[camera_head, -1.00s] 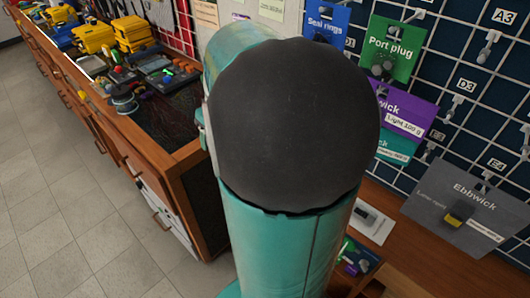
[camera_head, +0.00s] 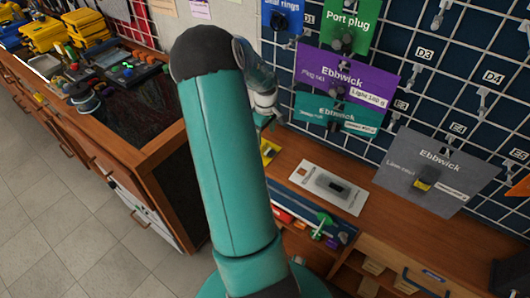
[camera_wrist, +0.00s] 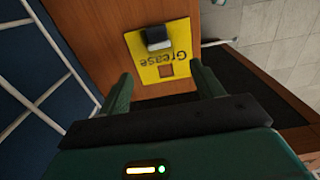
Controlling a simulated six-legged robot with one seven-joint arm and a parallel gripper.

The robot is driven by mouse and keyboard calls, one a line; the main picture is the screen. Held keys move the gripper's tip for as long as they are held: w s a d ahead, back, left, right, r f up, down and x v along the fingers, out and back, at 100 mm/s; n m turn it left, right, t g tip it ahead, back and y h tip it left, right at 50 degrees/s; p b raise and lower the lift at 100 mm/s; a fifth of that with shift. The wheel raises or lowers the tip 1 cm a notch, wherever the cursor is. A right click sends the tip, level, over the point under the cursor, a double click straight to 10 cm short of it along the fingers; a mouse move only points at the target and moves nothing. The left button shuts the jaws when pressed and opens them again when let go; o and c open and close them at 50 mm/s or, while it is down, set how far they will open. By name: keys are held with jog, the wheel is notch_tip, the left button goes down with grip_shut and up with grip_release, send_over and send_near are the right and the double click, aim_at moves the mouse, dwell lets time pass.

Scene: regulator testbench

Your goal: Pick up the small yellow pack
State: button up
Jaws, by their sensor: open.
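The yellow pack (camera_wrist: 148,72) lies on a brown wooden surface in the wrist view. It is a flat yellow card marked "Grease", upside down in this view, with a small grey and black block (camera_wrist: 157,39) on it. My gripper (camera_wrist: 163,80) is open and empty, its two green fingers pointing toward the pack. The pack shows between and beyond the fingertips, apart from them as far as I can see. In the head view, a bit of yellow (camera_head: 268,150) shows beside my arm, just below my gripper (camera_head: 268,122); my arm hides much of this area.
A pegboard (camera_head: 430,95) with hooks and hanging packs, including a purple one (camera_head: 345,78) and a grey one (camera_head: 440,170), rises behind the wooden bench. A white pack (camera_head: 318,187) lies on the bench. A second bench with yellow cases (camera_head: 85,25) stands at left.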

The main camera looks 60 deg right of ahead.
aim_at(265, 148)
notch_tip(265, 148, down, 7)
jog(key=shift+w+f, duration=0.1)
jog(key=shift+f, duration=0.1)
jog(key=c, duration=1.1)
jog(key=shift+r, duration=0.1)
